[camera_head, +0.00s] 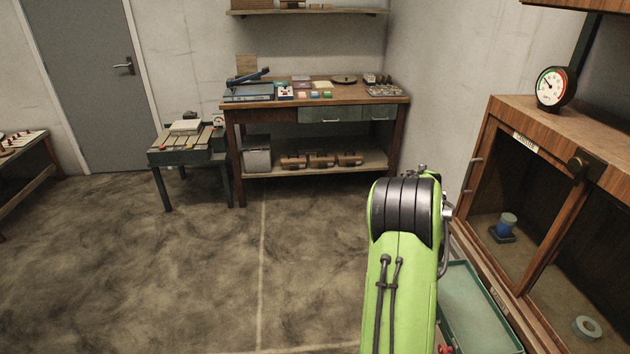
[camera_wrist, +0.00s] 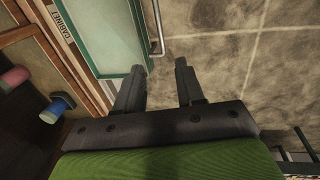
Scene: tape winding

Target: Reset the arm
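My gripper (camera_wrist: 160,78) shows in the wrist view with its two dark fingers apart and nothing between them. It hangs over the floor beside a green-rimmed tray (camera_wrist: 105,35). In the head view my green arm (camera_head: 402,285) stands in front of the cabinet's left side and hides the gripper.
A wooden cabinet (camera_head: 510,145) stands at the right, holding a blue spool (camera_head: 508,222) and a pale ring (camera_head: 587,328). A round gauge (camera_head: 555,88) sits on top. The green tray (camera_head: 470,310) juts out below. A workbench (camera_head: 315,101) stands at the back; the floor (camera_head: 200,280) is clear.

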